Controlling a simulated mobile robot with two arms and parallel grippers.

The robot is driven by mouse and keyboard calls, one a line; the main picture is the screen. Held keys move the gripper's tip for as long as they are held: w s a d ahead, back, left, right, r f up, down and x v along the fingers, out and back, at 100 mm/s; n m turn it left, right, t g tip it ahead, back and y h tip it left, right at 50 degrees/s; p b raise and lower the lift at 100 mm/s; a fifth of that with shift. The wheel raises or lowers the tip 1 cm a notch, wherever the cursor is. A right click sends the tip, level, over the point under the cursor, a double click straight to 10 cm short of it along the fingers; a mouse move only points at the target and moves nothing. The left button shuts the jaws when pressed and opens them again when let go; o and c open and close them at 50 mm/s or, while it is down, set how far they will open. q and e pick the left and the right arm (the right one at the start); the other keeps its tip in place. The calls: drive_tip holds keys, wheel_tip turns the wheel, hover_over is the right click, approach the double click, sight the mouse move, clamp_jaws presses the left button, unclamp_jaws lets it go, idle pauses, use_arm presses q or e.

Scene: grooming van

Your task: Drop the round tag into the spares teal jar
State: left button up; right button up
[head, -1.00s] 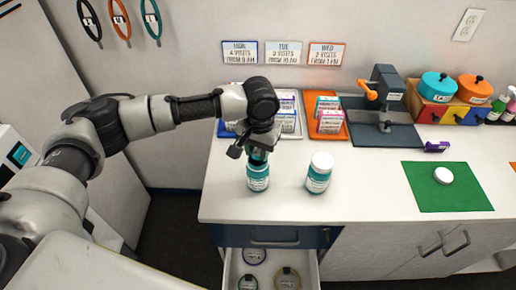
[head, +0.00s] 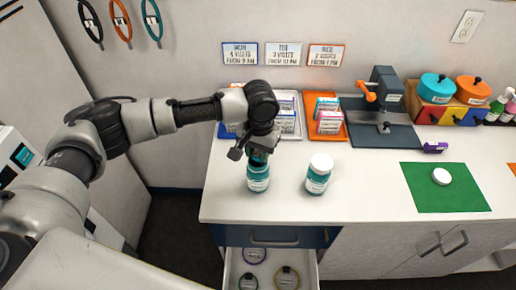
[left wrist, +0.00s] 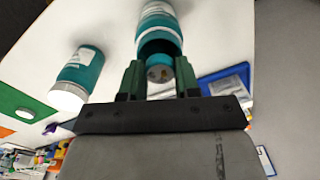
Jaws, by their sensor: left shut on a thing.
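An open teal jar (head: 258,183) with a white label stands on the white counter near its front edge. In the left wrist view the open jar (left wrist: 158,22) lies just beyond the fingertips. My left gripper (head: 258,159) points down right over its mouth. In the left wrist view its fingers (left wrist: 159,78) are shut on the round tag (left wrist: 160,73), a small teal disc. I cannot tell whether the tag is above the rim or just inside. A second teal jar (head: 317,182), with a white lid on, stands to the right. My right gripper is out of view.
A loose white lid (head: 441,176) lies on a green mat (head: 424,196). Behind are a blue tray, a grey tray, an orange tray (head: 334,136) and a dark press (head: 385,136). Below, an open drawer (head: 270,272) holds ring collars. Counter between the capped jar and mat is clear.

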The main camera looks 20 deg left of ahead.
use_arm(q)
drive_tip(key=shift+p, duration=0.7)
idle(0.6)
idle(0.4)
drive_tip(key=o, duration=1)
drive_tip(key=shift+c, duration=0.2)
wheel_tip(320, 180, up, 6)
drive_tip(key=p, duration=0.8)
